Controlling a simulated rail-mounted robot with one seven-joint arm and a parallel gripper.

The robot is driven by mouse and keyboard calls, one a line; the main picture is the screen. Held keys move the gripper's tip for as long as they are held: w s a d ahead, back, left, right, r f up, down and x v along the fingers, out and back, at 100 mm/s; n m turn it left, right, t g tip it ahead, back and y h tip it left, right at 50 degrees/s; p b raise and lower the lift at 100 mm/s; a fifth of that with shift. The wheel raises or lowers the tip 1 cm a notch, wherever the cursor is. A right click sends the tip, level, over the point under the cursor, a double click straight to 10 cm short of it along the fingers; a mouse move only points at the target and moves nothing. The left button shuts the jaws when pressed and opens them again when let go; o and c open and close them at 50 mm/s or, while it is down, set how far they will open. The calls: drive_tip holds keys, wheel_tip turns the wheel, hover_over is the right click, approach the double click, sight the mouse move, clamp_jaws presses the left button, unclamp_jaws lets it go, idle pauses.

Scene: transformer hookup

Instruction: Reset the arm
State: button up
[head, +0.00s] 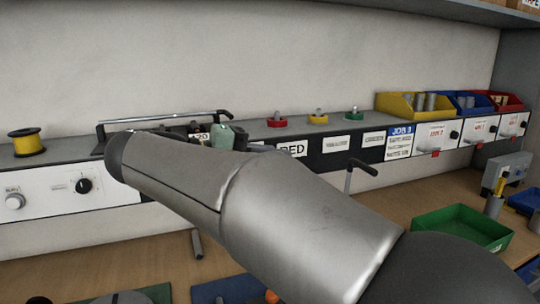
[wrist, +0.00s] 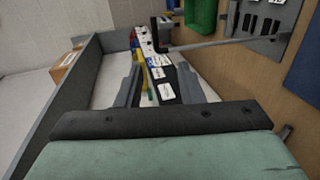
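My arm stretches across the middle of the head view and hides much of the bench behind it. A teal part of my gripper (head: 222,137) seems to show just past the arm, in front of the back shelf; its fingers are not clear there. In the wrist view, the two grey fingers of my gripper (wrist: 160,84) stand apart with nothing between them. Beyond them, the labelled shelf front and coloured bins show, tilted in the picture.
A yellow spool (head: 26,142) sits on the shelf at left. Red, yellow and green terminals and coloured bins (head: 415,104) line it rightward. A green tray (head: 463,228) stands on the wooden bench, near a grey box (head: 507,172). A dark handle (head: 361,172) juts from the shelf front.

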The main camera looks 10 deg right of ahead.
drive_tip(key=shift+a, duration=0.1)
drive_tip(key=s+d+f+n+g+y+p, duration=0.1)
drive_tip(key=s+d+f+g+y+p, duration=0.15)
drive_tip(key=d+f, duration=0.35)
drive_tip(key=s+d+f+n+g+y+p, duration=0.1)
drive_tip(key=s+d+f+y, duration=0.25)
drive_tip(key=f, duration=0.55)
drive_tip(key=s+f+m+y+p, duration=0.2)
drive_tip(key=s+f+m+y, duration=0.2)
drive_tip(key=s+f+y, duration=0.5)
wheel_tip(320, 180, down, 4)
drive_tip(key=shift+s+a+f+m, duration=0.1)
drive_tip(key=shift+s+a+m, duration=0.25)
drive_tip(key=shift+s, duration=0.4)
